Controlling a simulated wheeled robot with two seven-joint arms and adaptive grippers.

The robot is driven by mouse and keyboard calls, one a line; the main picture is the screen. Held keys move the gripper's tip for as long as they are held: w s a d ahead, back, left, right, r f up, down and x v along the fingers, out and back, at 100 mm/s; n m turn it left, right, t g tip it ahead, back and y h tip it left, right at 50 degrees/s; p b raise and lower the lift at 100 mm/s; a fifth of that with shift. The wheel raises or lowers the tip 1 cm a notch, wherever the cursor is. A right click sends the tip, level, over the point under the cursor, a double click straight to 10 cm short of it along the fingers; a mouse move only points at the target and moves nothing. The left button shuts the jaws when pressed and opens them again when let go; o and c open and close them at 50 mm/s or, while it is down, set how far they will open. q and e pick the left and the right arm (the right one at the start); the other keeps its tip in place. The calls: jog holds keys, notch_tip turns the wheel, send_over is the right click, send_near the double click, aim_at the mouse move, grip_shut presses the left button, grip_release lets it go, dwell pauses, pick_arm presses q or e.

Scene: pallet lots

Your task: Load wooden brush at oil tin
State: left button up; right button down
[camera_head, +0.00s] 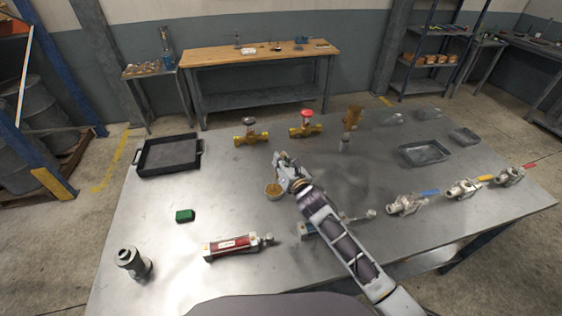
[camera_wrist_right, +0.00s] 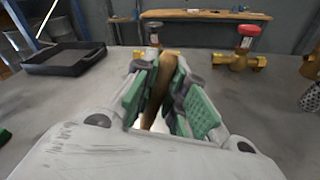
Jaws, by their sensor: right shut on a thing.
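My right gripper (camera_head: 284,170) reaches over the middle of the metal table. In the right wrist view its green-padded fingers (camera_wrist_right: 165,92) are shut on the wooden brush (camera_wrist_right: 167,72), a brown upright piece between the pads. The brush's lower end is hidden by the fingers. I cannot tell whether the brush touches the tin. My left gripper is not in view.
A black tray (camera_head: 169,156) lies at the back left. Brass valves (camera_head: 306,126) stand behind the gripper. Steel valves (camera_head: 408,204) line the right. The left middle is mostly clear.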

jog(key=shift+r+p, duration=2.8)
jog(key=shift+r, duration=0.25)
